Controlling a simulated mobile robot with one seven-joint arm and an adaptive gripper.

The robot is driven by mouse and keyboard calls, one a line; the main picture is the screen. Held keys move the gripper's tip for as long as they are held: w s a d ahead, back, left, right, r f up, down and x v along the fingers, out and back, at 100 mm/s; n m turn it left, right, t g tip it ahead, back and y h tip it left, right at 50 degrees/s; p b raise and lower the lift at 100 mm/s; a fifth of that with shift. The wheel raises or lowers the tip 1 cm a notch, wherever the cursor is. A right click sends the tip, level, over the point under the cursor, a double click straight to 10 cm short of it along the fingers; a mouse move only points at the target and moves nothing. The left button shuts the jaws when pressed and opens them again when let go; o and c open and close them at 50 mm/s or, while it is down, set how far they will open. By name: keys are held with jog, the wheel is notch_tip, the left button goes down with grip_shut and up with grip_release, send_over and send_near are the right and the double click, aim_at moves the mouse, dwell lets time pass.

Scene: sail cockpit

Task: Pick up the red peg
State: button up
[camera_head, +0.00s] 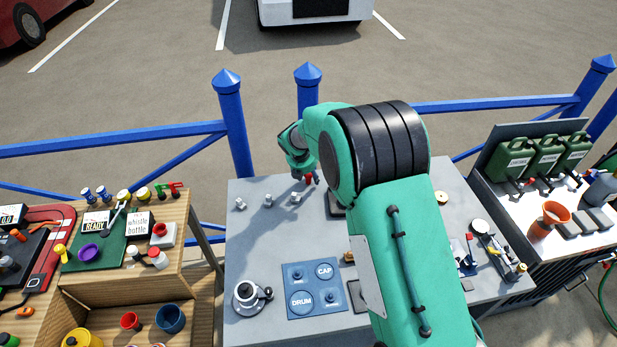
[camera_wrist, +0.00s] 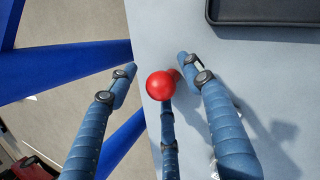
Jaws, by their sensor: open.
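The red peg shows in the wrist view as a round red ball-like top (camera_wrist: 160,86), with a small red part behind it. It stands near the edge of the grey table (camera_wrist: 225,60). My gripper (camera_wrist: 153,68) is open, its blue fingers spread around the red peg from the left, right and below in the picture. I cannot tell whether any finger touches it. In the head view my gripper (camera_head: 303,168) is at the table's far edge, with a bit of red (camera_head: 309,179) at its tip. My arm hides part of the table there.
Several small pale pegs (camera_head: 267,200) stand left of my gripper. A dark tray (camera_wrist: 262,12) lies close by. A blue board marked DRUM and CAP (camera_head: 313,273) lies nearer. Blue railing (camera_head: 231,125) runs behind the table. The table's left middle is clear.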

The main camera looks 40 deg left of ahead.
jog(key=shift+c, duration=0.3)
jog(key=c, duration=1.1)
jog(key=shift+o, duration=0.2)
jog(key=shift+r, duration=0.5)
notch_tip(320, 180, up, 3)
jog(key=shift+d+f+p, duration=0.1)
jog(key=shift+p, duration=0.55)
jog(key=s+d+r+p, duration=0.1)
jog(key=s+d, duration=1)
jog(key=shift+d, duration=0.3)
jog(key=shift+r, duration=0.1)
